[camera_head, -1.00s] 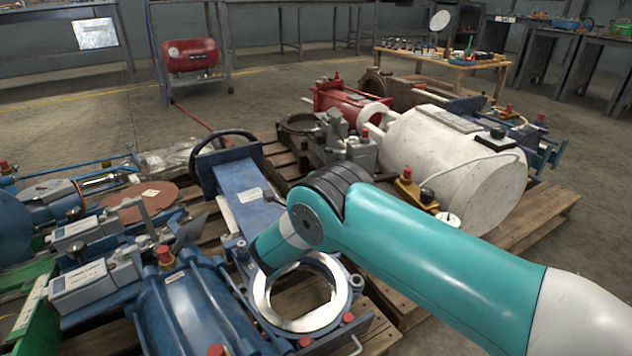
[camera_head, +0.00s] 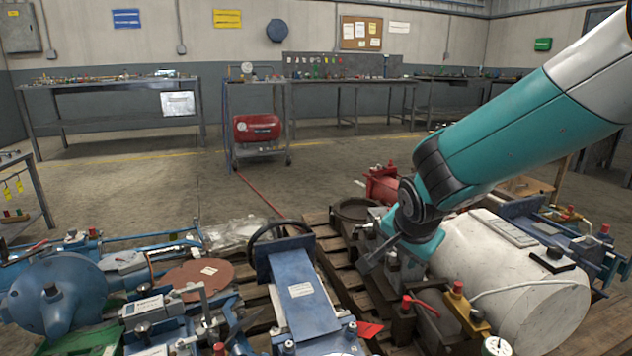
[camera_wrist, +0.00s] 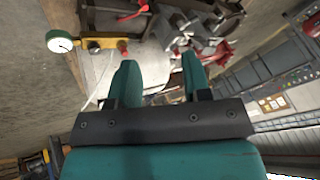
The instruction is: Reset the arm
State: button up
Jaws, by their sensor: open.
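My teal arm (camera_head: 520,130) reaches in from the upper right in the head view, bent at a dark joint. Its lower end hangs in front of the white cylindrical tank (camera_head: 510,270) and the grey valve parts beside it. My gripper (camera_wrist: 160,82) shows in the wrist view as two teal fingers spread apart with nothing held between them. In the head view the fingers are hard to tell from the machinery behind. The wrist view looks across a round gauge (camera_wrist: 60,42) on a yellow block and red-handled grey fittings, tilted.
Pallets carry a blue gate valve (camera_head: 300,290) with a black handwheel, a blue pump (camera_head: 55,293) and a brown disc (camera_head: 198,275). A red compressor (camera_head: 257,128) stands on a cart behind. Workbenches line the back wall. The concrete floor (camera_head: 130,200) at left centre is clear.

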jog(key=s+r+n+g+y+p, duration=0.25)
jog(key=s+r+n, duration=0.25)
jog(key=s, duration=0.5)
jog(key=s+a+r+n+g+y+p, duration=0.1)
jog(key=s+r+n+g+p, duration=0.15)
jog(key=s+r+n, duration=0.55)
jog(key=s+r+n+g+y+p, duration=0.1)
jog(key=s+r+n+p, duration=0.15)
jog(key=s, duration=0.95)
notch_tip(320, 180, up, 36)
jog(key=p, duration=3.6)
jog(key=shift+w+a, duration=0.15)
jog(key=shift+w, duration=0.1)
